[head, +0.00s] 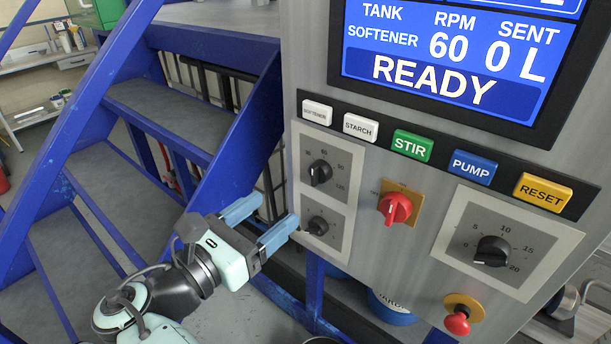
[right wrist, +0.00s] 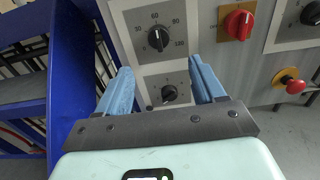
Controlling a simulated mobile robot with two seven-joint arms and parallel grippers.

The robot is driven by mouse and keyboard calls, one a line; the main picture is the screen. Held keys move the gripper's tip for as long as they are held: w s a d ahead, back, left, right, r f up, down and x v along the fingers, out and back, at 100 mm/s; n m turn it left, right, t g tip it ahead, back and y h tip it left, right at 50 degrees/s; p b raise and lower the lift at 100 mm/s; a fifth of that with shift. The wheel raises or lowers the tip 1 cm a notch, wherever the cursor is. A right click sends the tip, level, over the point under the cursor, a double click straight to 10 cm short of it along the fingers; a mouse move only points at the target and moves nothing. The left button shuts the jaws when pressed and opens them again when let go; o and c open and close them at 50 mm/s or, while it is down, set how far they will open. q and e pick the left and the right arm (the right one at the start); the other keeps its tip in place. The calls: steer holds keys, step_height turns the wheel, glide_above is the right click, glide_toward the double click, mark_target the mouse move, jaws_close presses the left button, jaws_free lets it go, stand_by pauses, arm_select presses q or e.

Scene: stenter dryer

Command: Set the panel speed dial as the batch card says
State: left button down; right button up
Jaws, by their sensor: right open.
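The panel's left plate carries two black dials. The upper dial (head: 319,172), scaled from about 30 to 120, has its pointer up, near 60; it also shows in the right wrist view (right wrist: 158,39). The lower dial (head: 318,226) is smaller, its marks too small to read. The display (head: 450,60) reads SOFTENER, RPM 60, SENT 0 L, READY. My right gripper (head: 278,209) is open and empty, at the left edge of the plate. In the right wrist view its fingers (right wrist: 160,72) appear either side of the lower dial (right wrist: 169,93); contact cannot be told. No batch card is visible.
A red selector (head: 396,208), a large dial (head: 492,251) marked to 20 and a red stop button (head: 457,322) are to the right. Labelled buttons, including STIR (head: 411,146), run above. Blue-framed stairs (head: 170,110) stand left of the panel.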

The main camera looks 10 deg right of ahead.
mark_target(313, 179)
steer(key=x, duration=1.1)
steer(key=shift+w+d+p, duration=0.15)
steer(key=shift+w+p, duration=0.15)
steer(key=shift+p, duration=0.1)
steer(key=c, duration=1.1)
